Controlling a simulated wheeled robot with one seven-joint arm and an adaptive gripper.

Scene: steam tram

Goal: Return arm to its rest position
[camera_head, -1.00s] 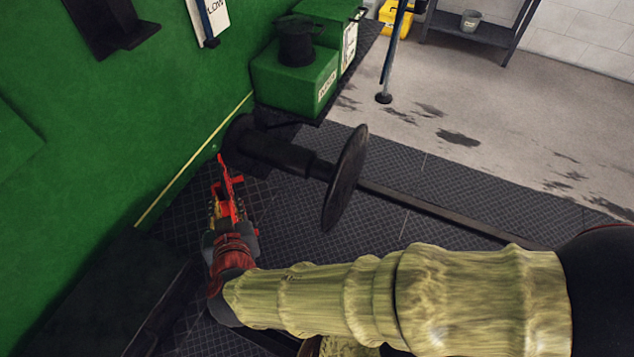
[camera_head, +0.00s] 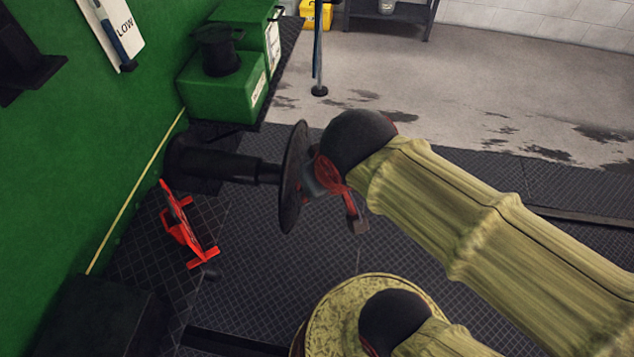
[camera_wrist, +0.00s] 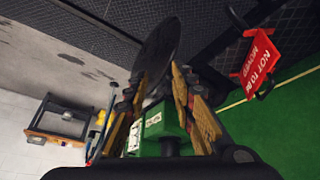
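My gripper (camera_wrist: 160,74) is open in the wrist view, its yellow-and-black fingers spread apart with nothing held between them. In the head view the wrist end of my arm is bent beside the black buffer disc (camera_head: 294,178), and the fingers are mostly hidden there. A red sign (camera_head: 180,225) with white lettering stands apart from my gripper, low by the green tram side. What holds the sign up is unclear.
The buffer disc (camera_wrist: 155,60) is close to my fingers in the wrist view. Green boxes (camera_head: 225,90) and the green tram wall (camera_head: 90,130) lie left. A blue post (camera_head: 318,50) stands behind. Open grey floor (camera_head: 450,80) lies back right.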

